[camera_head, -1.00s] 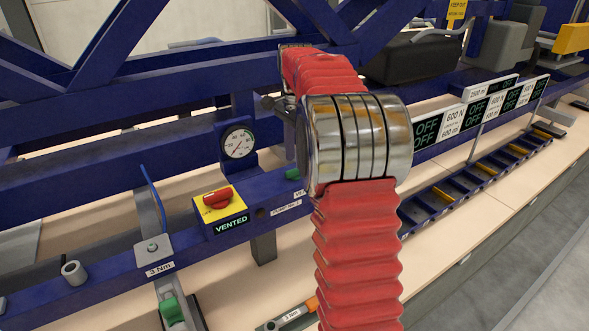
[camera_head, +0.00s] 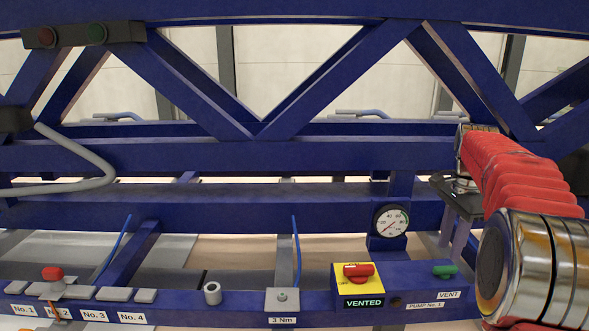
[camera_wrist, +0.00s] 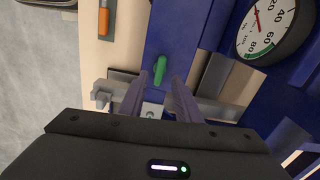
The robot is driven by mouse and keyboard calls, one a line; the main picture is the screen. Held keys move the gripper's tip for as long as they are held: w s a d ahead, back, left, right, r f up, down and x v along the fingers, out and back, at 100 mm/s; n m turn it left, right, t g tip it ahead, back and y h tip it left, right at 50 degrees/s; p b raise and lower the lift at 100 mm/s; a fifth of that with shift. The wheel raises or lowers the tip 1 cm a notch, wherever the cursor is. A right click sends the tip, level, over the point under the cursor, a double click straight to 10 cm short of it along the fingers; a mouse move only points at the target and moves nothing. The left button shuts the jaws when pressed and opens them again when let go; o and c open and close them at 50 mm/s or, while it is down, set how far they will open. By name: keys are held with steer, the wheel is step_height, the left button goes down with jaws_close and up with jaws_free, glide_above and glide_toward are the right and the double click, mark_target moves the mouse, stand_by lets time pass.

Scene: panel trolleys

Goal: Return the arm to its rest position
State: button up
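My arm (camera_head: 515,175), with red bellows and polished metal rings, fills the right side of the head view, bent with its rings nearest the camera. My gripper (camera_head: 452,247) points down behind it, above the blue rail by the green vent handle (camera_head: 445,271). In the wrist view my gripper (camera_wrist: 159,78) shows two purple-grey fingers apart, with nothing held between them. The green vent handle (camera_wrist: 160,70) appears beyond the fingertips, in line with the gap. I cannot tell whether a finger touches it.
The pressure gauge (camera_head: 391,221) and the red knob (camera_head: 358,270) marked VENTED are left of my gripper. Blue trusses (camera_head: 240,155) stand behind. A red-topped tool or knob (camera_head: 52,274) is at far left. An orange-handled tool (camera_wrist: 103,20) shows in the wrist view.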

steer(key=s+a+r+n+t, duration=0.35)
steer(key=s+a+n, duration=0.6)
steer(key=a, duration=0.65)
steer(key=s+a+f+n+t, duration=0.1)
steer(key=s+a+f+n, duration=0.2)
steer(key=s, duration=0.5)
steer(key=s+a+f+n+t, duration=0.1)
steer(key=s+a+f+n, duration=0.3)
steer(key=s+a, duration=0.3)
steer(key=shift+s+a+f+n, duration=0.2)
steer(key=shift+s+a+n, duration=0.05)
steer(key=shift+s+n, duration=0.45)
steer(key=shift+a, duration=0.1)
stand_by(1.3)
